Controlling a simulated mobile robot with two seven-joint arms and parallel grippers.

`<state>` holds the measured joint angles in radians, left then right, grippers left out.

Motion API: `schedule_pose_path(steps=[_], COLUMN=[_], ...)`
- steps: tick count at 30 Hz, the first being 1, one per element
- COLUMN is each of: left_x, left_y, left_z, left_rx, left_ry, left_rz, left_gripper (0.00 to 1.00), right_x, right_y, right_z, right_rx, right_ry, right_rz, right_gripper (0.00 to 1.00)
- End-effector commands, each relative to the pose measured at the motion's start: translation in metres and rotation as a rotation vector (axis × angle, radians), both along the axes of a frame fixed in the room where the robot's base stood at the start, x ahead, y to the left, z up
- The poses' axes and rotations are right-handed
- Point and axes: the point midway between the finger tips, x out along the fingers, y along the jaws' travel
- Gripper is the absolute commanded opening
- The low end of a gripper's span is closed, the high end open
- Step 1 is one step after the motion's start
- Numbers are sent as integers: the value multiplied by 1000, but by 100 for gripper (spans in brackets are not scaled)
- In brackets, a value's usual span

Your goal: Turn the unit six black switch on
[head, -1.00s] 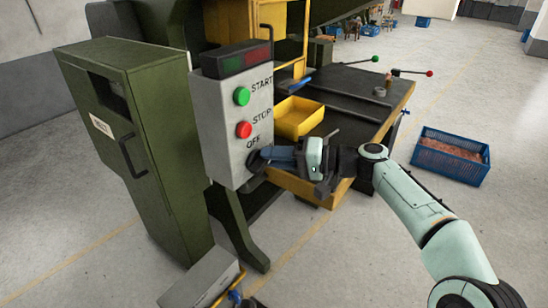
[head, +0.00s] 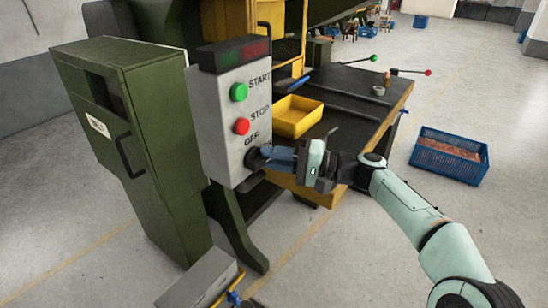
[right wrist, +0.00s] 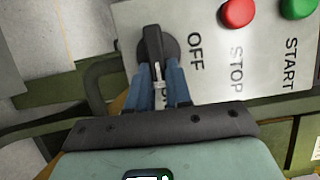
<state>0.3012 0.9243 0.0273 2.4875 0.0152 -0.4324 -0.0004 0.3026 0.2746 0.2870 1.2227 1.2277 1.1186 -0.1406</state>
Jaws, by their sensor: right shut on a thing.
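The black switch (head: 252,159) is a rotary knob at the bottom of the grey control box (head: 226,150), below the word OFF. In the right wrist view the knob (right wrist: 153,44) has a raised black handle on a round dark base, beside OFF. My right gripper (head: 268,157) reaches in from the right, and its blue fingers are shut on the handle. The right wrist view shows the fingertips (right wrist: 159,72) on both sides of the handle's lower end. The fingers partly hide the knob in the head view. My left gripper is not in view.
A green START button (head: 239,92) and a red STOP button (head: 242,126) sit above the switch. A green cabinet (head: 160,150) stands left. A yellow tray (head: 292,117) lies on the dark machine table (head: 350,125) behind my gripper. A blue crate (head: 470,172) stands right.

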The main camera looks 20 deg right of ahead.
Motion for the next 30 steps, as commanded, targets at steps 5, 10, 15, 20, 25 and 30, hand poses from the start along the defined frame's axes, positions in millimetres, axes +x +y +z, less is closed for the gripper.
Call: schedule_pose_path(steps=[5,10,15,20,25,30], left_x=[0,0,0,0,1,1], left_y=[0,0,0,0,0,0], left_z=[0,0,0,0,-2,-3], left_rx=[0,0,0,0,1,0], left_ry=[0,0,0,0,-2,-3], left_rz=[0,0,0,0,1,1], left_gripper=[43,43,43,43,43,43], right_x=[-1,-1,-1,-2,-14,-33], right_y=[4,3,2,-3,-25,-59], right_z=[-4,-2,-1,-1,-2,-2], right_rx=[-1,0,1,0,-1,-2], right_ry=[10,6,3,2,4,3], right_rz=[13,10,6,2,-1,-1], right_gripper=[26,45,45,45,45,45])
